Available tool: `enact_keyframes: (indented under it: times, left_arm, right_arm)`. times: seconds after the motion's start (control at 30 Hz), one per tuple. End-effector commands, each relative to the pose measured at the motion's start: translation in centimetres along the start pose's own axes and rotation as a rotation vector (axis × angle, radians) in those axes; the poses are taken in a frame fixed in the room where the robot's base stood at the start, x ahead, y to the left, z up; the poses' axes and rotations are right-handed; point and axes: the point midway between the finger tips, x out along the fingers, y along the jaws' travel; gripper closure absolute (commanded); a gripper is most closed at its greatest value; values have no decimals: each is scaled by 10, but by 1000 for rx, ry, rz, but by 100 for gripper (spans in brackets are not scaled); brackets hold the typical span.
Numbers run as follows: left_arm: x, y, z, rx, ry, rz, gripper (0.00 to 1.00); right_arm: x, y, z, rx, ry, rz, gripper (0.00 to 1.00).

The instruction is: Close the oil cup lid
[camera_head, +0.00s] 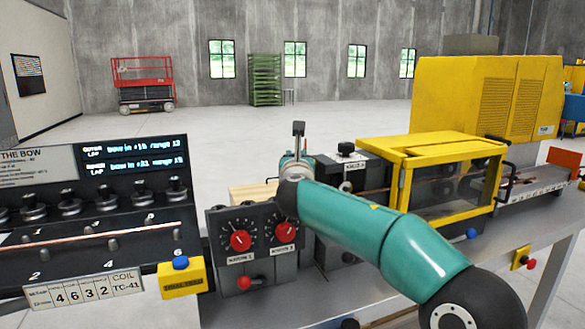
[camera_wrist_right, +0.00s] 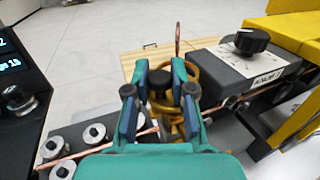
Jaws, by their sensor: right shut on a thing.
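In the right wrist view, my right gripper (camera_wrist_right: 160,82) is shut on a dark round-topped knob (camera_wrist_right: 160,88) between its two blue-green fingers. A brass-yellow round part (camera_wrist_right: 186,78) sits right behind and beside the fingers, and they hide much of it; it looks like the oil cup. A thin copper-coloured piece (camera_wrist_right: 178,40) stands upright just beyond it. I cannot tell whether this is the lid. In the head view, my teal right arm reaches from the lower right to behind the red-knob control box, and its fingers are hidden. My left gripper is not in view.
A control box with red knobs (camera_head: 255,240) stands in front of my right wrist. A yellow guard frame (camera_head: 440,150) is to the right. A black display panel (camera_head: 90,200) is at left. A copper tube (camera_wrist_right: 95,153) runs past rollers (camera_wrist_right: 94,133). A wooden board (camera_wrist_right: 140,62) lies behind.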

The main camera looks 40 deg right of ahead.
Motion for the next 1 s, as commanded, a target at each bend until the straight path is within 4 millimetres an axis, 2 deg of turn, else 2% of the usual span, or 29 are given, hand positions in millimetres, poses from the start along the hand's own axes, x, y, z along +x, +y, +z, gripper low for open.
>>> enact_keyframes:
  times: [0.03, 0.2, 0.47, 0.67, 1.0]
  left_arm:
    - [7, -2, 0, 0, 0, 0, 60]
    - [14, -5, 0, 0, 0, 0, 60]
    - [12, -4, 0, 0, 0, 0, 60]
    - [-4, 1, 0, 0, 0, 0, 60]
    - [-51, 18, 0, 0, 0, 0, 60]
  right_arm:
    - [1, -7, -1, 0, -5, 36, 100]
    - [4, -13, 0, 0, -5, 196, 100]
    - [11, -21, 2, -1, -3, 441, 100]
    - [18, -25, 5, -2, 0, 630, 100]
    - [27, -27, 8, 0, 1, 896, 100]
